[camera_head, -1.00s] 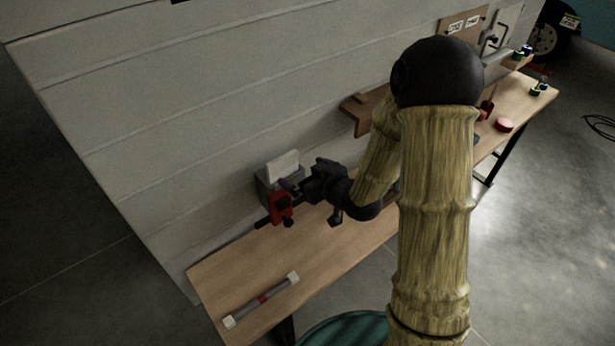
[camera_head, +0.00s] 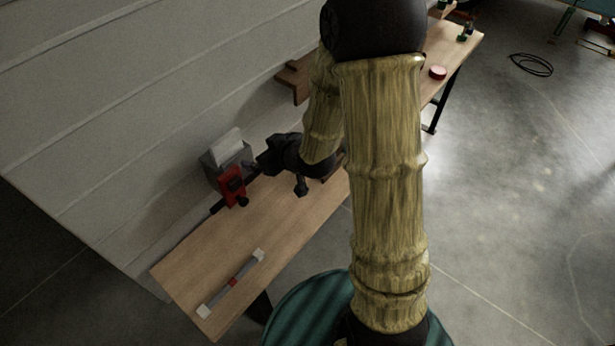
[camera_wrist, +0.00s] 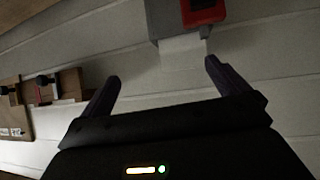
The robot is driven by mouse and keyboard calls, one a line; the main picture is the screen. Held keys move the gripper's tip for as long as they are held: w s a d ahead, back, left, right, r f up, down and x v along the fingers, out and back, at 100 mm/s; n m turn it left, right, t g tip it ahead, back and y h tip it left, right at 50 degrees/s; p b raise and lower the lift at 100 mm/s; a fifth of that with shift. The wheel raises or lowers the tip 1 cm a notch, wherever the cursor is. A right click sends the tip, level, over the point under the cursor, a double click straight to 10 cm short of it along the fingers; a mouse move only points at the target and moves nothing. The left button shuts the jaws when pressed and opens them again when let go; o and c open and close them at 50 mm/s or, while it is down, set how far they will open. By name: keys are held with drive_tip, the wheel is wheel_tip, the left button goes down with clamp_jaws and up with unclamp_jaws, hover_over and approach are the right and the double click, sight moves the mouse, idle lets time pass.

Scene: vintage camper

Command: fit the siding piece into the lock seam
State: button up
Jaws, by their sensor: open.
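A small white panel, which looks like the siding piece (camera_head: 227,142), stands upright in a grey block (camera_head: 213,173) against the wall. It also shows in the wrist view (camera_wrist: 183,50), below the grey block (camera_wrist: 161,20). A red clamp (camera_head: 232,187) is at the block's front. My gripper (camera_head: 262,165) is close on the block's right side. In the wrist view, my gripper (camera_wrist: 162,71) is open and empty, with the white piece beyond the fingertips, nearer the right finger. I cannot make out which wall seam is the lock seam.
The wooden bench (camera_head: 185,262) runs along the plank-sided wall (camera_head: 90,120). A grey bar with white ends (camera_head: 246,270) lies near its front end. A brown wooden shelf (camera_head: 290,78) juts from the wall behind my arm. A red round tin (camera_head: 437,73) sits farther along.

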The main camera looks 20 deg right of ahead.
drive_tip(key=s+d+r+m+g+h, duration=0.1)
drive_tip(key=s+d+m+g+h, duration=0.1)
drive_tip(key=s, duration=0.6)
drive_tip(key=s+d+r+m+g+h, duration=0.2)
drive_tip(key=s+d+g, duration=0.3)
drive_tip(key=s, duration=0.3)
drive_tip(key=shift+s+d+r+m+h, duration=0.2)
drive_tip(key=shift+s+d+m+h, duration=0.15)
drive_tip(key=shift+d+m, duration=0.4)
drive_tip(key=shift+w+a, duration=0.15)
